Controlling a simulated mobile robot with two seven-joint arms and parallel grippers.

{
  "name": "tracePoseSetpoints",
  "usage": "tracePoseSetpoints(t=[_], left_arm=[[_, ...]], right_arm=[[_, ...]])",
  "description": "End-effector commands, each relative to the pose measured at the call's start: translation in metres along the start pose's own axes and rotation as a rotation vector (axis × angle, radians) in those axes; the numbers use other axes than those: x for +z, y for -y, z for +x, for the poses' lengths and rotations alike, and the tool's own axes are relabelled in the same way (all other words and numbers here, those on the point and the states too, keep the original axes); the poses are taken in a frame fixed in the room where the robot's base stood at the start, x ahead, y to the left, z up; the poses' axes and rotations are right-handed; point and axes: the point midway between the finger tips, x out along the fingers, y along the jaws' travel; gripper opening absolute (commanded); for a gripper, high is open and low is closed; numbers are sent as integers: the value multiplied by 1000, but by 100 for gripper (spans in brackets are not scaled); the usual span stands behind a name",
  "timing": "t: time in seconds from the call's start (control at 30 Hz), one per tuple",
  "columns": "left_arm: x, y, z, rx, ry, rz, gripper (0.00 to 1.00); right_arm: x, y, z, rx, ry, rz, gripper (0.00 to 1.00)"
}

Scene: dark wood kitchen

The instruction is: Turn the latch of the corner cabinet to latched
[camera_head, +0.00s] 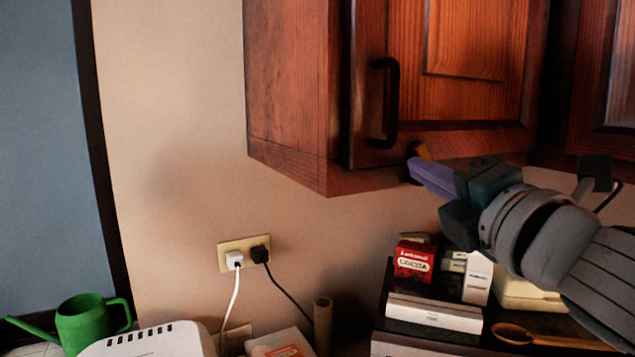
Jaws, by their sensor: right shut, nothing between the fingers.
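The corner cabinet (300,80) is dark reddish wood and hangs on the wall at top centre. Its door (465,90) looks closed and has a black vertical bar handle (391,103). A small orange-tan piece (423,151) shows at the door's lower edge, just behind my fingertips; I cannot tell for sure that it is the latch, nor how it is turned. My right gripper (422,172) comes in from the right, shut and empty, its purple fingers by this piece, below and right of the handle. Whether they touch it is unclear. My left gripper is out of view.
Below are a red cocoa box (414,262), a white box (477,278), a wooden spoon (540,339) and a dark shelf. A wall outlet (243,252) with two plugs, a green watering can (84,322) and a white appliance (155,341) are at left. The wall left of the cabinet is clear.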

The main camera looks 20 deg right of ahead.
Motion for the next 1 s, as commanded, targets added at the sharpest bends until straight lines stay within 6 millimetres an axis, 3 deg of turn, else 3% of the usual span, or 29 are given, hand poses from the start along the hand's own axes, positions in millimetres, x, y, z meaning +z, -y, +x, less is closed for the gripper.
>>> tracePoseSetpoints(t=[0.1,0.5,1.0], left_arm=[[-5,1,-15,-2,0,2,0],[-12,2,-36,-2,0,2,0],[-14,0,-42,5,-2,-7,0]], right_arm=[[5,-7,1,-24,1,94,0],[13,-10,3,-87,1,340,0],[17,-10,4,-84,1,333,0]])
